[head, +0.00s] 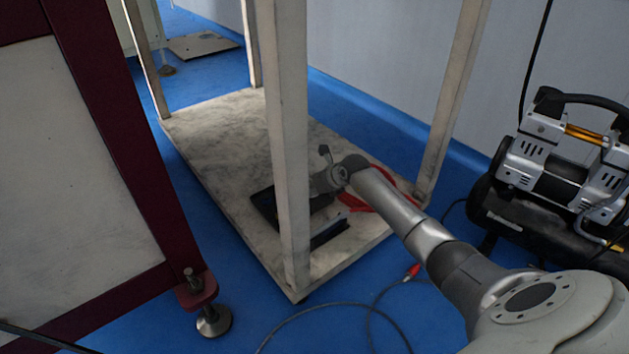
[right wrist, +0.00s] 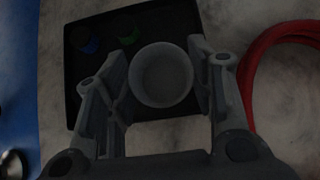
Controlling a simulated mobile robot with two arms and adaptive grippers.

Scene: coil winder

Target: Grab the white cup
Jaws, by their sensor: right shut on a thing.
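The white cup (right wrist: 161,75) shows in the right wrist view, seen from above, with its round rim between the two fingers. My right gripper (right wrist: 160,70) is shut on the cup, one finger on each side. The cup is over or on a black tray (right wrist: 185,22); I cannot tell whether it touches the tray. In the head view, my right arm reaches in from the right to the low shelf, and its gripper (head: 325,180) is small and partly behind the front post. The cup cannot be made out there. My left gripper is not in view.
The black tray (head: 263,205) lies on the shelf (head: 215,130) of a frame with several upright posts (head: 288,150). A red cable (right wrist: 252,75) lies right of the tray. Small blue and green items (right wrist: 90,45) are on the tray. An air compressor (head: 550,170) stands at the right.

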